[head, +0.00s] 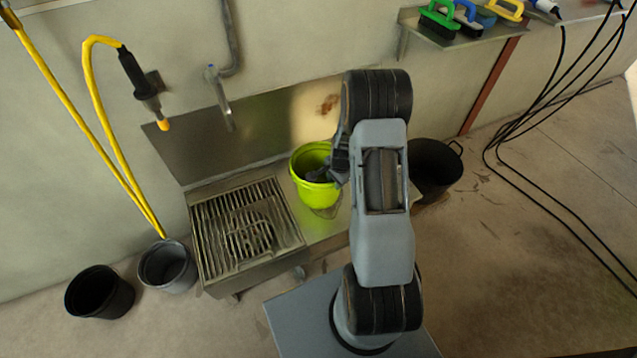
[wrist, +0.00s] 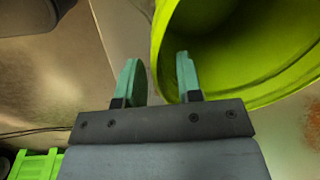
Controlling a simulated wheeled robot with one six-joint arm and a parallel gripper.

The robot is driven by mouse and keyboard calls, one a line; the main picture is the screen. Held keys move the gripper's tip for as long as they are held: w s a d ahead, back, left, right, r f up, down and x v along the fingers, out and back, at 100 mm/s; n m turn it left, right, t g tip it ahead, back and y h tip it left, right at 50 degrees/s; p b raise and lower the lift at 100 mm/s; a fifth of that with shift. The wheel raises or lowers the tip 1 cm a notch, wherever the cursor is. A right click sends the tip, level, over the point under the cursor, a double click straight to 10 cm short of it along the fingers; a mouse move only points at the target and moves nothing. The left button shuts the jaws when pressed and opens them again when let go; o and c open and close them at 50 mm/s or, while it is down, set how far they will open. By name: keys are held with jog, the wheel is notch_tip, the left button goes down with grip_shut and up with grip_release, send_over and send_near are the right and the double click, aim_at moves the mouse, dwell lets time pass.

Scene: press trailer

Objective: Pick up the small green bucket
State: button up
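The small green bucket (head: 314,190) stands upright on the metal counter beside the grate, partly hidden behind my arm. In the wrist view the bucket (wrist: 164,45) fills the upper right, with its open mouth and dark inside facing the camera. My gripper (wrist: 157,62) is open, and the bucket's left rim lies between its two fingers in that view. The left finger shows against the counter and the right finger against the bucket's mouth. I cannot tell how deep the fingers reach or whether they touch the wall. In the head view my gripper (head: 338,165) is at the bucket's right side.
A metal grate (head: 245,228) lies left of the bucket. A black bucket (head: 436,170) stands on the floor at right, and a grey bucket (head: 167,266) and another black bucket (head: 99,292) at left. A tap (head: 219,98) and a brush shelf (head: 460,33) are on the wall.

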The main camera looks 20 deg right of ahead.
jog(key=shift+f, duration=0.4)
grip_shut()
dwell(1.2)
